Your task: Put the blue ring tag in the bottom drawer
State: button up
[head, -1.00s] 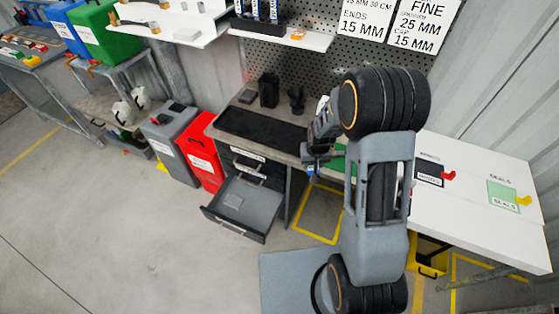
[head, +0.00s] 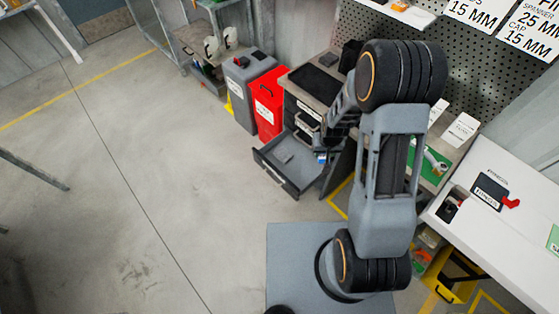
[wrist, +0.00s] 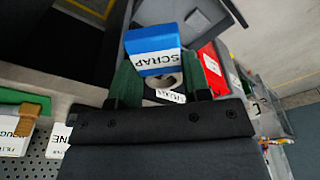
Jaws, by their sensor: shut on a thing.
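The blue ring tag (wrist: 152,48) carries a white label reading SCRAP and sits between the two green fingers of my gripper (wrist: 157,62), which is shut on it. In the head view, a small blue bit of the tag (head: 321,157) shows beneath my gripper (head: 326,150). The open drawer (head: 270,171) is the lowest drawer I can make out in the bench unit, pulled out with a flat grey piece inside. My gripper is at the right side of this drawer in the picture. In the wrist view, part of a grey drawer (wrist: 208,28) shows beyond the tag.
Closed drawers (head: 305,122) sit above the open one. A red bin (head: 267,108) and a grey bin (head: 241,92) stand left of the bench. A white table (head: 465,215) with a dark labelled patch stands at right. The floor in front of the drawer is clear.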

aim_at(303, 172)
jog(key=u, duration=2.05)
jog(key=i, duration=2.05)
jog(key=z, duration=3.25)
jog(key=i, duration=0.45)
jog(key=z, duration=0.1)
